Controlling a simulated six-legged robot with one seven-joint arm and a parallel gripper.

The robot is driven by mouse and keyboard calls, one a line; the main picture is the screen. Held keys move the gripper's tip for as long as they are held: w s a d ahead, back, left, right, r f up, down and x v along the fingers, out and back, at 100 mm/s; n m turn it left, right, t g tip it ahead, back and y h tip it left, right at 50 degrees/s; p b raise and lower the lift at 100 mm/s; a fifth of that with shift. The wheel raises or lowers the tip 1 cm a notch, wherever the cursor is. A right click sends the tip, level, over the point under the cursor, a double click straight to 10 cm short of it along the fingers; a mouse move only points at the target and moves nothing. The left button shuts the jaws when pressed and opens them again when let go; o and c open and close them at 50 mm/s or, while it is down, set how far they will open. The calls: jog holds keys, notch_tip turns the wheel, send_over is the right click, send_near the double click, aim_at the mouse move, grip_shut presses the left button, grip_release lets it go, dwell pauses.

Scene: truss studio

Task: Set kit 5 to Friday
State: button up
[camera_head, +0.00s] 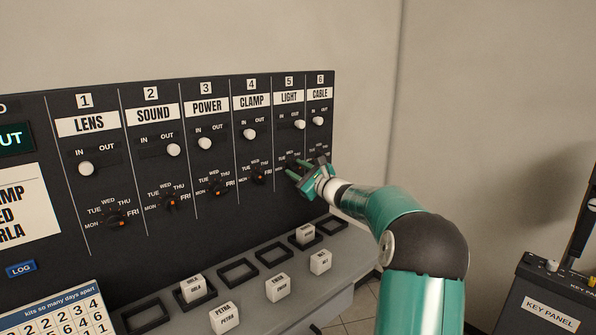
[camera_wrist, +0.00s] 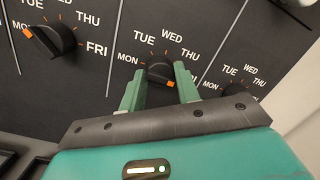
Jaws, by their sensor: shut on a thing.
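Kit 5, labelled LIGHT (camera_head: 289,97), is on the dark upright panel. My gripper (camera_head: 296,168) is at its day dial and covers most of it in the head view. In the wrist view my gripper (camera_wrist: 159,82) has one finger on each side of the black dial knob (camera_wrist: 160,71) and is shut on it. Kit 5's white slide knob (camera_head: 300,125) is under OUT.
Kit 4's dial (camera_wrist: 50,40) is left of my gripper, with its orange mark towards MON. Kit 6's dial (camera_wrist: 231,91) is close on the right. Below, a grey ledge (camera_head: 250,311) holds several white blocks and black frames. A key panel (camera_head: 552,314) stands at far right.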

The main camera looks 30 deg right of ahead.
jog(key=o, duration=1)
jog(key=shift+c, duration=0.2)
jog(key=s+d+f, duration=0.1)
jog(key=s+d, duration=0.1)
jog(key=s, duration=1.1)
jog(key=shift+s+f, duration=0.3)
jog(key=s+a+f+n+g+y, duration=0.1)
jog(key=s+a+n+g, duration=0.3)
jog(key=a, duration=0.6)
jog(key=s+a+f+n+g+y, duration=0.1)
jog(key=a+n+g+y, duration=0.3)
jog(key=a, duration=0.7)
jog(key=s+a+f+n+g+h, duration=0.1)
jog(key=s+a+f+n+g, duration=0.15)
jog(key=a+n, duration=0.55)
jog(key=s+a+f+n+g+h, duration=0.1)
jog(key=s+a+f+n+h, duration=0.1)
jog(key=s+n, duration=0.4)
jog(key=s+a+f+n+g+h, duration=0.2)
jog(key=s+a+n+h, duration=0.2)
jog(key=s, duration=1.1)
jog(key=shift+a+f+n+h, duration=0.3)
jog(key=shift+a+f+n, duration=0.1)
jog(key=shift+a+n, duration=0.4)
